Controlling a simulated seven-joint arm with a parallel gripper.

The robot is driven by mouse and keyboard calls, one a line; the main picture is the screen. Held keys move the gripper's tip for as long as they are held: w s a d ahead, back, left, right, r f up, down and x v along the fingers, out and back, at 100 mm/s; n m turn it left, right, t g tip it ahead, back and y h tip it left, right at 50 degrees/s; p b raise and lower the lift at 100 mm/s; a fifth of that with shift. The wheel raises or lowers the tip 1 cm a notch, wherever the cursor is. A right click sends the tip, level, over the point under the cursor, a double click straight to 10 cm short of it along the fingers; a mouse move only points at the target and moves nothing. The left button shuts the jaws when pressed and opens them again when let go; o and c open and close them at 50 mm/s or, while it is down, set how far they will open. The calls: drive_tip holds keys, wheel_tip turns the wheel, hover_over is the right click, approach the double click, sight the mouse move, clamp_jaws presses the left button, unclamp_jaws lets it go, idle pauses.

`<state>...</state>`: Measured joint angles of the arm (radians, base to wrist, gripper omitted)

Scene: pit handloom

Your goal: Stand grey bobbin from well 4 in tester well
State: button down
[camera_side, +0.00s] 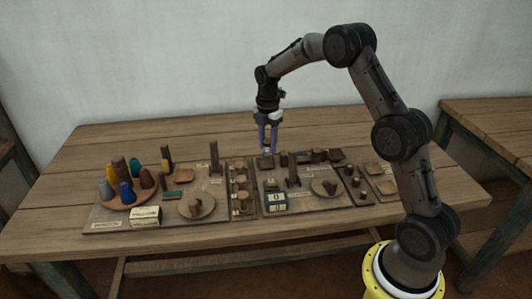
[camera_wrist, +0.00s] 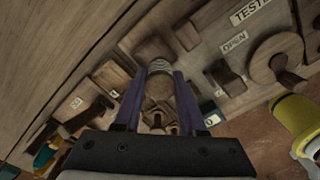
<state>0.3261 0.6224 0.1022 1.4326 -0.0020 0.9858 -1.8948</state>
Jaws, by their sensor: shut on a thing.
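My gripper (camera_side: 268,150) hangs above the back edge of the boards, near the middle of the table. In the wrist view its two blue-violet fingers (camera_wrist: 160,80) are closed on a small grey bobbin (camera_wrist: 160,66), whose rounded pale end shows between the tips. The bobbin looks held above the boards; the exact gap is hard to judge. A label beginning "TEST" (camera_wrist: 250,12) and an "OPEN" label (camera_wrist: 234,41) lie on the board to the right in the wrist view. Which hollow is the tester well, I cannot tell.
A round tray (camera_side: 126,198) of coloured cones stands at the left. A narrow strip with several wells (camera_side: 240,190) lies between two boards. Upright posts (camera_side: 214,158) (camera_side: 293,170) and round dishes with knobs (camera_side: 196,205) (camera_side: 325,187) rise from the boards. The table behind is clear.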

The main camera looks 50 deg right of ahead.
sight(266, 153)
drive_tip(key=shift+w+d+f, duration=0.15)
drive_tip(key=shift+w+f, duration=0.2)
drive_tip(key=shift+f, duration=0.05)
drive_tip(key=shift+w+f, duration=0.15)
drive_tip(key=shift+f, duration=1.55)
drive_tip(key=shift+f, duration=0.15)
drive_tip(key=shift+c, duration=2.4)
unclamp_jaws()
